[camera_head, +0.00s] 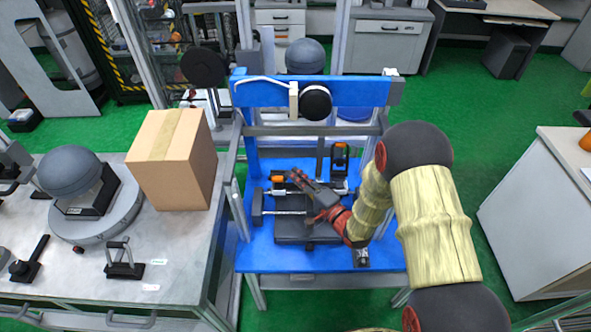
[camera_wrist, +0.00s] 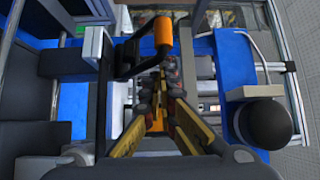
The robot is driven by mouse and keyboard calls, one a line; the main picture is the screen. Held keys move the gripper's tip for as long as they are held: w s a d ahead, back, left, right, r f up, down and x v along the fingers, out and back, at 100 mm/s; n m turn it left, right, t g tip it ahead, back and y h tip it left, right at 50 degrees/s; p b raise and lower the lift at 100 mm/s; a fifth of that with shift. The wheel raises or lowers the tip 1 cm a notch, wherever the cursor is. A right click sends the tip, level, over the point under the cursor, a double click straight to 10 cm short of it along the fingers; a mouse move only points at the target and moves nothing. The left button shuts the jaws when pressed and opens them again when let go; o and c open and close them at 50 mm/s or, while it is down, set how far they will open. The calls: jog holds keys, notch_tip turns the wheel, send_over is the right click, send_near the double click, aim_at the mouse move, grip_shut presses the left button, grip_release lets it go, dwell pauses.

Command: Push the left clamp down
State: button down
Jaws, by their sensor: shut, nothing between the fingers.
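The left clamp shows an orange handle (camera_head: 277,180) on the left of the black fixture in the head view. In the wrist view an orange handle (camera_wrist: 162,35) on a black bracket stands just past the fingertips, and I take it for the left clamp. My gripper (camera_head: 297,177) is shut and empty, reaching in from the right over the fixture. Its fingertips, also in the wrist view (camera_wrist: 165,72), are close to the handle; I cannot tell whether they touch it. The right clamp (camera_head: 341,150) has its orange-tipped handle raised. My gripper hides part of the fixture.
The fixture sits on a blue base (camera_head: 256,258) under a blue crossbeam (camera_head: 355,93) with a black disc (camera_head: 315,102). A cardboard box (camera_head: 172,165) stands on the grey bench (camera_head: 190,255) at left. A white cabinet (camera_head: 535,215) stands at right.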

jog(key=shift+s+f, duration=0.45)
jog(key=shift+f, duration=0.2)
jog(key=shift+s+f, duration=0.45)
jog(key=shift+f, duration=0.2)
jog(key=v, duration=1.2)
